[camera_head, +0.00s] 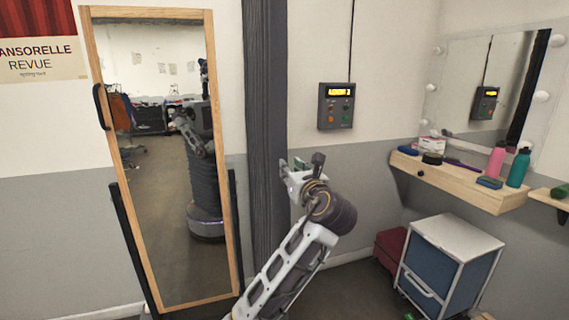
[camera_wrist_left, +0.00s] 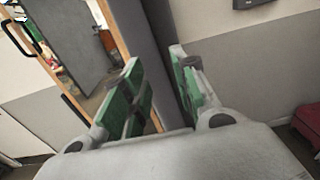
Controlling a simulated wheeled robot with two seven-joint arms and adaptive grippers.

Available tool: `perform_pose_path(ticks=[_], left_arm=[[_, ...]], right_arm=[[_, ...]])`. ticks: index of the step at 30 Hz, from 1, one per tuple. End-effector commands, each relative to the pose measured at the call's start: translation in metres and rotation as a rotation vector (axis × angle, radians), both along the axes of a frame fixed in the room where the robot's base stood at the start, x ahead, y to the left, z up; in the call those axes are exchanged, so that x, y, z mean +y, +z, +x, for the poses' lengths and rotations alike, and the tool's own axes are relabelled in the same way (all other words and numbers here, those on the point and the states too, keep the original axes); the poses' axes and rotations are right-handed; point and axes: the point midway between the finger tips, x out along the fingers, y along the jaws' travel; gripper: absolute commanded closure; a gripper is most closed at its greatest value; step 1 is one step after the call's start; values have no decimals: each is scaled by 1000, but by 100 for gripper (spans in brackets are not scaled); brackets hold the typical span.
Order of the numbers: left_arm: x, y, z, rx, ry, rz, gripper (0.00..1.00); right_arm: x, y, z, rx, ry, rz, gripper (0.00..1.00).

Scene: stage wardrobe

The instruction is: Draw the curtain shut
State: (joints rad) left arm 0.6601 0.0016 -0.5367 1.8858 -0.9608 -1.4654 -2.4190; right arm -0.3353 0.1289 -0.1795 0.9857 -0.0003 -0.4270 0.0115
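A dark grey upright strip with vertical lines (camera_head: 266,120) runs from the top edge down behind my arm; it looks like the gathered curtain, though I cannot be sure. Its lower end is hidden by my left arm. My left gripper (camera_head: 291,167) is in front of the strip's right edge. In the left wrist view the gripper's green-padded fingers (camera_wrist_left: 160,88) are apart with nothing held between them. The dark strip (camera_wrist_left: 167,45) shows beyond them; I cannot tell whether they touch it. My right gripper is not in view.
A wood-framed mirror (camera_head: 91,62) with a black handle stands left of the strip. A wall box with a lit display (camera_head: 336,106) hangs to the right. A shelf (camera_head: 455,184) with bottles, a drawer cart (camera_head: 446,266) and a red case (camera_head: 390,246) stand farther right.

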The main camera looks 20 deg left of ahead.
Motion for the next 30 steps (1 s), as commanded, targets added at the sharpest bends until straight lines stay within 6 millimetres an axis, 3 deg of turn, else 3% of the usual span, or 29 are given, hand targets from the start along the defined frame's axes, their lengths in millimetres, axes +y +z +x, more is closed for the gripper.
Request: perform_pose_path(ticks=[15,28,30], left_arm=[[34,0,49,0,0,0,71],[37,0,55,-1,-1,-1,71],[37,0,55,-1,-1,-1,78]], right_arm=[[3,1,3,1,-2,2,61],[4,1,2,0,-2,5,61],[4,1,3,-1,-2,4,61]])
